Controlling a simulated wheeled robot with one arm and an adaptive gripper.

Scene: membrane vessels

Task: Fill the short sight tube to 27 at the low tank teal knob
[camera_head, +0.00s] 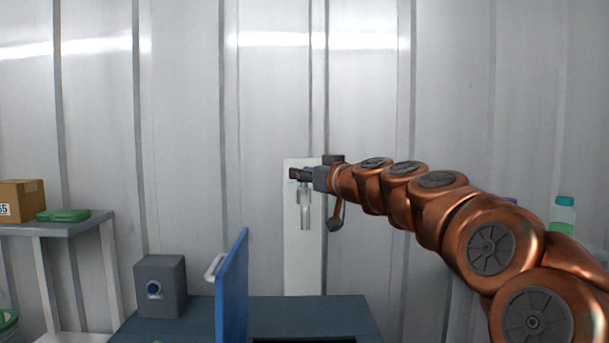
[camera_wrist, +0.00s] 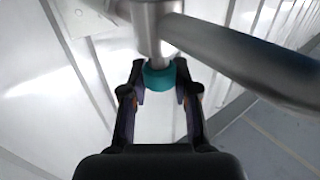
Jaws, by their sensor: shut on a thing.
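In the wrist view, the teal knob (camera_wrist: 158,78) sits between the two fingertips of my gripper (camera_wrist: 160,86). My gripper is shut on it. The knob is on a thin stem below a metal fitting (camera_wrist: 152,28), from which a thick metal pipe (camera_wrist: 245,58) runs to the right. In the head view, my gripper (camera_head: 301,174) is at a pale panel (camera_head: 303,262) on the wall, and the knob cannot be made out there. A greyish, tube-like piece (camera_head: 305,210) hangs just below my gripper. I cannot tell whether it is the sight tube; no scale or level is readable.
A blue upright panel (camera_head: 233,290) with a white handle (camera_head: 213,267) stands on the dark bench (camera_head: 285,312). A grey box (camera_head: 160,285) is to its left. A side table (camera_head: 75,228) holds a cardboard box (camera_head: 22,201). A bottle (camera_head: 563,215) is behind my arm at right.

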